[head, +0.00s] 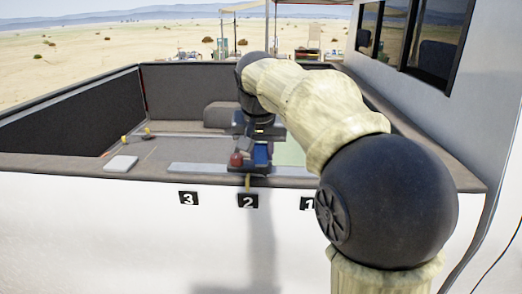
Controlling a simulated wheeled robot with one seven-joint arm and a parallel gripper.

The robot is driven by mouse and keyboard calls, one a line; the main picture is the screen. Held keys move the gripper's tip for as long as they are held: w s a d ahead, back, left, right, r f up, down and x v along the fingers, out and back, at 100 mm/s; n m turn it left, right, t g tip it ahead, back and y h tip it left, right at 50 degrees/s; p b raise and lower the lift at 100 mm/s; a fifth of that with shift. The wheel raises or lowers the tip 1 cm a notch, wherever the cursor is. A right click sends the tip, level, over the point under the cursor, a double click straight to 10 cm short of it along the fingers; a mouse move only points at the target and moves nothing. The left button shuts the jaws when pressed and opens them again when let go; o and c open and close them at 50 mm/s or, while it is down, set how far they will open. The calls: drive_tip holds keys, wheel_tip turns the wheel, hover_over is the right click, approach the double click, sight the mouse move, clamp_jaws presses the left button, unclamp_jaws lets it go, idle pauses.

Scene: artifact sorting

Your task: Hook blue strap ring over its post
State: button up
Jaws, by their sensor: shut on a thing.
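My gripper (250,150) is over the near rim of the truck bed, above the label "2". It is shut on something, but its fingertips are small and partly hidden. A blue piece (262,154) shows at the gripper, likely the blue strap's end. Its ring shape cannot be made out. A dark red piece (236,160) is just left of it. I cannot tell which thing is the blue strap's post.
The near wall carries labels "3" (188,198), "2" (248,201) and "1" (307,203). A pale flat block (121,163) lies on the rim at left. Small yellow-topped items (124,139) stand behind it. A grey box (220,115) sits at the bed's far side.

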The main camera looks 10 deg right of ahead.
drive_tip(key=shift+f, duration=0.4)
drive_tip(key=o, duration=1.1)
drive_tip(key=shift+c, duration=0.2)
drive_tip(key=v, duration=1.7)
drive_tip(key=shift+r, duration=0.2)
drive_tip(key=shift+s, duration=0.15)
